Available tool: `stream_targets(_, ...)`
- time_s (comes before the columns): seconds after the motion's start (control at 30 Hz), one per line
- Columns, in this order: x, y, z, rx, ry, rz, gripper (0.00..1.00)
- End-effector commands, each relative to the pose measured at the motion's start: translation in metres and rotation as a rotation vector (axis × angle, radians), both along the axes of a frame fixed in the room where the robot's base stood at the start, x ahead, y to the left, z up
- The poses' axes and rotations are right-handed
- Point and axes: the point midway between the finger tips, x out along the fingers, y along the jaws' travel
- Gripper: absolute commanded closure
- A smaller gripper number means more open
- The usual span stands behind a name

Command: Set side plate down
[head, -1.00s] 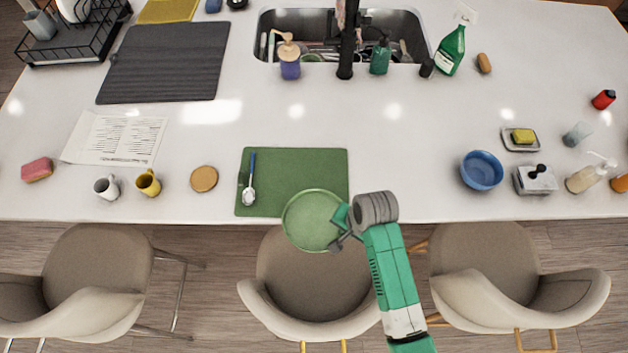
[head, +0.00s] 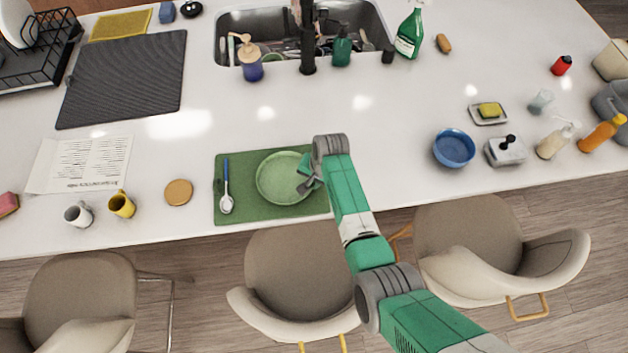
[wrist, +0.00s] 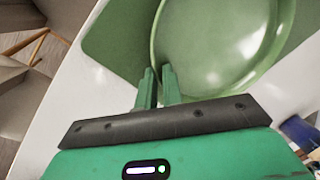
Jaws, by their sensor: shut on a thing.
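The side plate (head: 283,178) is a round, pale green plate over the right-middle part of the dark green placemat (head: 232,207). My gripper (head: 309,183) is shut on the plate's right rim. In the wrist view, the fingers (wrist: 157,86) pinch the near rim of the plate (wrist: 215,45). The plate looks about level; whether it touches the mat or hovers just above it cannot be told. The placemat also shows in the wrist view (wrist: 115,45).
A spoon with a blue handle (head: 226,188) lies on the mat left of the plate. A round coaster (head: 178,192), a yellow mug (head: 122,204) and a white mug (head: 78,214) stand further left. A blue bowl (head: 454,149) is to the right. Counter behind the mat is clear.

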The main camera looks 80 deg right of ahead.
Motion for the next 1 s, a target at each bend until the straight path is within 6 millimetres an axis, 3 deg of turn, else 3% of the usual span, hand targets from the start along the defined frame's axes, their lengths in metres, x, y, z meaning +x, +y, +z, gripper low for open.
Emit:
stream_targets(0.3,0.001,-0.001,-0.003,-0.002,-0.003,0.000,1.00)
stream_targets(0.33,0.001,0.000,-0.002,-0.002,-0.002,0.000,0.88)
stream_targets(0.43,0.001,0.000,-0.002,-0.002,-0.002,0.000,0.70)
stream_targets(0.7,0.001,0.000,0.000,-0.002,-0.002,0.000,0.70)
stream_targets(0.83,-0.002,-0.001,0.018,-0.005,-0.003,0.000,0.70)
stream_targets(1.0,-0.010,0.001,0.061,-0.006,-0.003,0.000,0.70)
